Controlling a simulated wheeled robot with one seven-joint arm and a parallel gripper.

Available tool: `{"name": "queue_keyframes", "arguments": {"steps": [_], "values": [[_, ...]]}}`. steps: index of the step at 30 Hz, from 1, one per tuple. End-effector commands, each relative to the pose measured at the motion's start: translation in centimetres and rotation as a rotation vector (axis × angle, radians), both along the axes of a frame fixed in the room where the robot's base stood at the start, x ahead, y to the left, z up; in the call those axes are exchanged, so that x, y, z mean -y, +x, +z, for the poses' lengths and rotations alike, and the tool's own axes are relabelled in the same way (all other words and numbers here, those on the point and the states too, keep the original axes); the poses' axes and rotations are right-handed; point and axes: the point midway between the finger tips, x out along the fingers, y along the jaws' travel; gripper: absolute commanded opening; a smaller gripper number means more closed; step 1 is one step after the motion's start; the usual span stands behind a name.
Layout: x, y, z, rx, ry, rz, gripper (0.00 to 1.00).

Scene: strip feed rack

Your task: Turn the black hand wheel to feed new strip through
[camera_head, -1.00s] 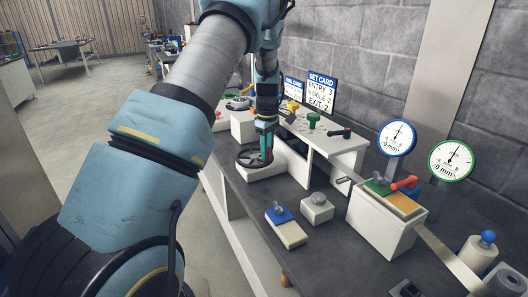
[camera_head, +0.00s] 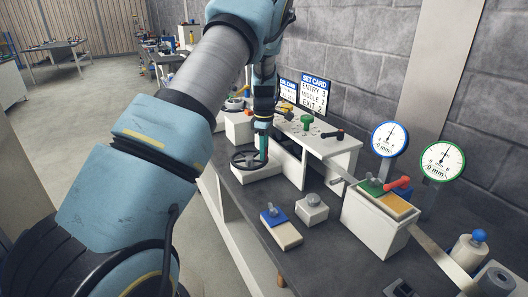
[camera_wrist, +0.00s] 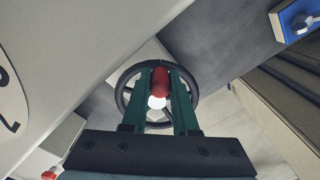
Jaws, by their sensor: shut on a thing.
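The black hand wheel (camera_head: 238,161) lies flat on a low white block at the left of the bench. My gripper (camera_head: 263,158) reaches down from above onto the right part of its rim. In the wrist view my gripper's green fingers (camera_wrist: 161,92) are shut on a red handle (camera_wrist: 161,78) with a white end, which stands on the wheel. The wheel's black rim (camera_wrist: 124,84) shows as a ring around the fingers. My fingers hide part of the rim and spokes.
A white stand (camera_head: 345,150) with a green knob (camera_head: 306,121) is right of the wheel. A set card (camera_head: 314,95) stands behind. Two dial gauges (camera_head: 389,139) and a box with a red lever (camera_head: 398,184) are further right. A blue-topped block (camera_head: 281,229) lies in front.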

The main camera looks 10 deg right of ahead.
Motion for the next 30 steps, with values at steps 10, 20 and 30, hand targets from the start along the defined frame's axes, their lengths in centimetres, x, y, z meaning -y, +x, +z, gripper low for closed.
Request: {"name": "queue_keyframes", "arguments": {"steps": [10,20,30], "values": [[0.0,0.1,0.0,0.001,0.0,-0.001,0.52],[0.0,0.0,0.2,0.001,-0.001,-0.002,0.57],[0.1,0.1,5.3,0.005,-0.003,-0.003,0.57]]}}
